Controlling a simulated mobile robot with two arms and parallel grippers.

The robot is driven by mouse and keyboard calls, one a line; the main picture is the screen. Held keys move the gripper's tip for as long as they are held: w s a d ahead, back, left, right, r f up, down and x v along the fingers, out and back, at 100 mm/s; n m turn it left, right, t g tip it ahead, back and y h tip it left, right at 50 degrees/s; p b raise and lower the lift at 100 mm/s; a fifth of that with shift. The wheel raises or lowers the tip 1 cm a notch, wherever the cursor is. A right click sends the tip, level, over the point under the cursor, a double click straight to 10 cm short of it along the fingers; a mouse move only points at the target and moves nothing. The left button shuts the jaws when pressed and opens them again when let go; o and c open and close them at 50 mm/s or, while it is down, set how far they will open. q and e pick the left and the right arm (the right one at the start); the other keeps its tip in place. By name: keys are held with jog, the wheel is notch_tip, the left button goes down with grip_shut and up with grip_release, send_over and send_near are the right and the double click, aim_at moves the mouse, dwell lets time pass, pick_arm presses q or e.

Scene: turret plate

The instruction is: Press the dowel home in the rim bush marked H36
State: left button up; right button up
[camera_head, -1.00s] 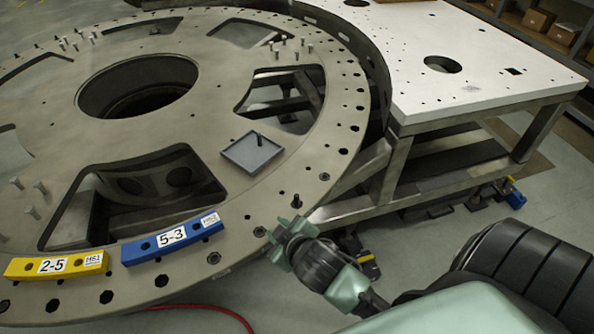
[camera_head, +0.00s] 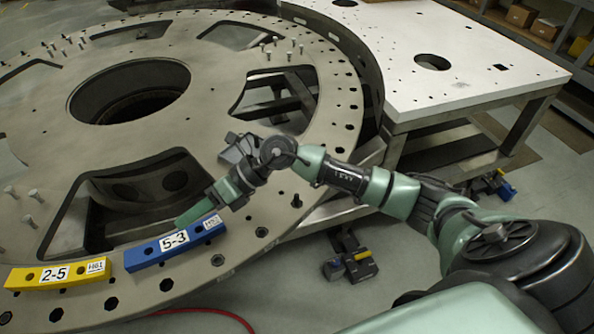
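No mark H36 can be read at the rim holes. My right gripper (camera_head: 184,221) is over the rim, its green fingers pointing left just above the right half of the blue block (camera_head: 150,256) marked 5-3. Whether the fingers are apart or touch the block cannot be told. My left gripper is out of view.
A yellow block (camera_head: 40,285) marked 2-5 lies left of the blue one. Several bolts (camera_head: 35,195) stand on the plate. Large cut-outs open through it. A white-topped table (camera_head: 480,70) stands at the right. A red cable (camera_head: 205,309) lies on the floor.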

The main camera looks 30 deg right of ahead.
jog(key=w+d+f+n+g+h, duration=0.1)
jog(key=d+f+h, duration=0.15)
jog(key=d, duration=0.35)
jog(key=w+d+f+g+h, duration=0.1)
jog(key=d+f+h, duration=0.1)
jog(key=d+h, duration=0.35)
jog(key=h, duration=0.4)
send_over(297, 194)
jog(key=shift+s+r+g, duration=0.1)
jog(key=shift+r+g, duration=0.15)
jog(key=shift+g, duration=0.15)
jog(key=shift+f+b, duration=2.65)
jog(key=shift+f, duration=1.35)
grip_shut()
